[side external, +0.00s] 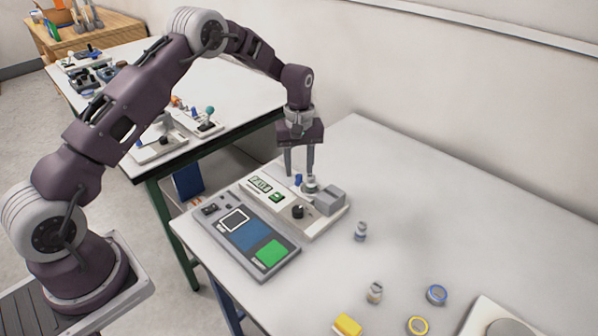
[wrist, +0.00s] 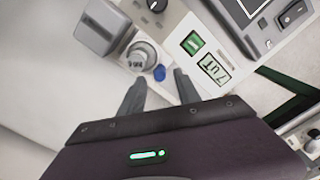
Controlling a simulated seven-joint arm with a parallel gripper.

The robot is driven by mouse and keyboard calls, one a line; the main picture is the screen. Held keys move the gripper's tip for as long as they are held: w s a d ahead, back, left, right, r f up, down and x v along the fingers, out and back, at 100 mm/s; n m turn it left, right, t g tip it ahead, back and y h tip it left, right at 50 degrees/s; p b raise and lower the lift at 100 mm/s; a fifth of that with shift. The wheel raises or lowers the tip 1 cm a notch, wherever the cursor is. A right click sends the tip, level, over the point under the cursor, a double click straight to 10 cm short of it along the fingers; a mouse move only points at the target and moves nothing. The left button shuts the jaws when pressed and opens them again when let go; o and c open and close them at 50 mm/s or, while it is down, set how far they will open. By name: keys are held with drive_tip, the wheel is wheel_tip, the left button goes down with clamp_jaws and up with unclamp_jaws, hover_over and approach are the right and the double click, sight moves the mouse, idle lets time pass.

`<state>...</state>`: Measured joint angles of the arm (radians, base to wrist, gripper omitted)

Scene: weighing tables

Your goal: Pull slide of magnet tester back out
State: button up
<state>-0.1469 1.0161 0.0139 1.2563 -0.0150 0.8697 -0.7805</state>
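The magnet tester (side external: 285,212) is a beige box with a display, a black dial and a grey block (side external: 329,201) at its right end; the block also shows in the wrist view (wrist: 101,28). A small blue knob (wrist: 160,73) stands beside a round grey metal piece (wrist: 143,56) on the tester; I cannot tell which part is the slide. My gripper (side external: 299,174) points down above the knob. In the wrist view my gripper (wrist: 161,78) has its fingers apart, with the knob between their tips and gaps at both sides. Contact is not visible.
A grey device with a blue panel and green pad (side external: 270,250) lies beside the tester. The table behind the tester is clear.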

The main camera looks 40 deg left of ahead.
wheel_tip(320, 180, down, 2)
drive_tip(key=shift+f, duration=0.1)
clamp_jaws()
idle(1.5)
